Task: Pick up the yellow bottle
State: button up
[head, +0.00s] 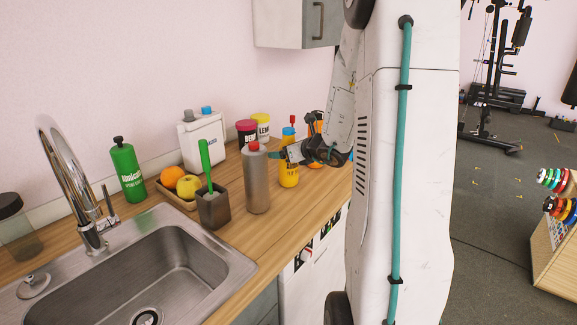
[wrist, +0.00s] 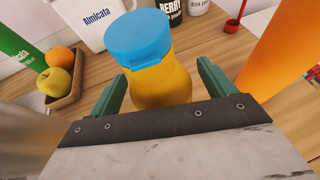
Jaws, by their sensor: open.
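The yellow bottle (head: 288,173) with a blue cap stands upright on the wooden counter, right of a grey metal bottle with a red top (head: 256,180). In the wrist view the yellow bottle (wrist: 160,80) is between the two green fingers of my gripper (wrist: 160,90). The fingers are open, one on each side of the bottle, with a small gap visible at each side. In the head view my gripper (head: 277,154) reaches in from the right at the bottle's upper part. The bottle's lower part is hidden by the gripper in the wrist view.
The grey bottle stands close on the left. An orange object (wrist: 285,50) is close on the right. Behind are a white container (head: 203,140) and two labelled tubs (head: 246,132). A fruit tray (head: 178,196), brush holder (head: 214,208) and sink (head: 150,265) lie left.

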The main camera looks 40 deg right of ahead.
jog(key=shift+w+f, duration=0.25)
jog(key=shift+w, duration=0.35)
jog(key=c, duration=1.4)
jog(key=shift+r, duration=0.15)
